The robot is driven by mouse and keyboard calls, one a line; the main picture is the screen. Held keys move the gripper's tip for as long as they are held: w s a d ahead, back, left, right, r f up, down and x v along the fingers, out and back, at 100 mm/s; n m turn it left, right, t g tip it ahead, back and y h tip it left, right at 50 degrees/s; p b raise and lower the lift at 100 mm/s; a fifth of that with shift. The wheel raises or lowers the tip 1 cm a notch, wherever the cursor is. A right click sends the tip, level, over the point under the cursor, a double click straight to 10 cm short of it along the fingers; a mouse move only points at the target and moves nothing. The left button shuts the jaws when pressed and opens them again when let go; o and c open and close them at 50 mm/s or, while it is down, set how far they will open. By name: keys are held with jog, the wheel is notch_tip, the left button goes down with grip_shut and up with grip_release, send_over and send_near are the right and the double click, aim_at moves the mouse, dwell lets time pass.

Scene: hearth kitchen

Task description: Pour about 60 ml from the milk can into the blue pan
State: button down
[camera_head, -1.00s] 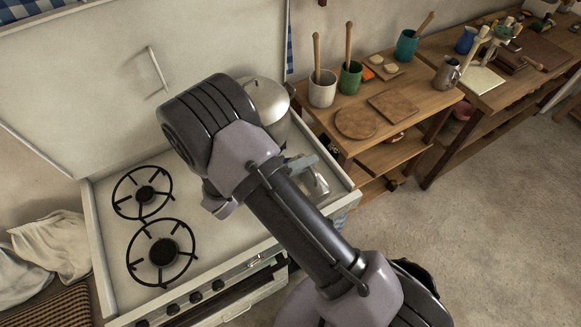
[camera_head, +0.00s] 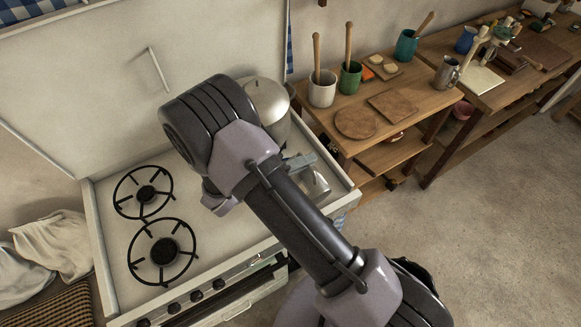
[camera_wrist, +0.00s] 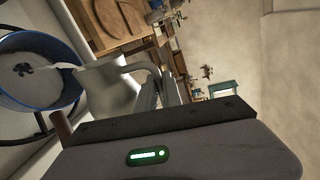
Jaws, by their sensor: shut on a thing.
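The milk can (camera_wrist: 112,88), pale grey metal with a side handle, is held by my gripper (camera_wrist: 170,92) at the handle side in the wrist view. The blue pan (camera_wrist: 38,102) is at the left edge there, partly cut off. The can's mouth side faces the pan, with its spout end over the rim. A pale streak at the spout reaches into the pan; I cannot tell whether it is milk or the lip. Small dark patches show inside the pan. In the head view, my gripper (camera_head: 299,163) and the can (camera_head: 316,183) are partly behind my arm, which hides the pan.
A lidded silver pot (camera_head: 268,103) stands at the stove's back right, close to my arm. Two left burners (camera_head: 162,250) are bare. A wooden table (camera_head: 425,97) right of the stove holds cups and boards. The raised stove lid (camera_head: 110,90) stands behind.

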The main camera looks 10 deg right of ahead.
aim_at(317, 185)
jog(key=shift+w+r+p, duration=0.15)
jog(key=shift+w+p, duration=0.05)
jog(key=shift+p, duration=0.15)
dwell(0.5)
jog(key=s+f+b, duration=0.1)
jog(key=b, duration=0.1)
jog(key=s+f+m+b, duration=0.1)
jog(key=b, duration=0.2)
jog(key=shift+s+d+f, duration=0.25)
jog(key=shift+d+f, duration=0.05)
jog(key=shift+d, duration=0.1)
jog(key=shift+s+r, duration=0.3)
jog(key=shift+r, duration=0.1)
jog(key=shift+s+d+m+t, duration=0.1)
jog(key=shift+s+m+t, duration=0.15)
jog(key=shift+m+t, duration=0.05)
jog(key=f+b, duration=0.1)
jog(key=b, duration=0.1)
jog(key=s+f+m+b, duration=0.1)
jog(key=b, duration=0.2)
jog(key=shift+s+d+f+m, duration=0.1)
jog(key=shift+s+d+m, duration=0.15)
jog(key=shift+d+m, duration=0.1)
jog(key=shift+s+m+t+b, duration=0.3)
jog(key=shift+s+m+b, duration=0.05)
jog(key=shift+b, duration=0.8)
jog(key=shift+s+d+r, duration=0.1)
jog(key=shift+r, duration=0.35)
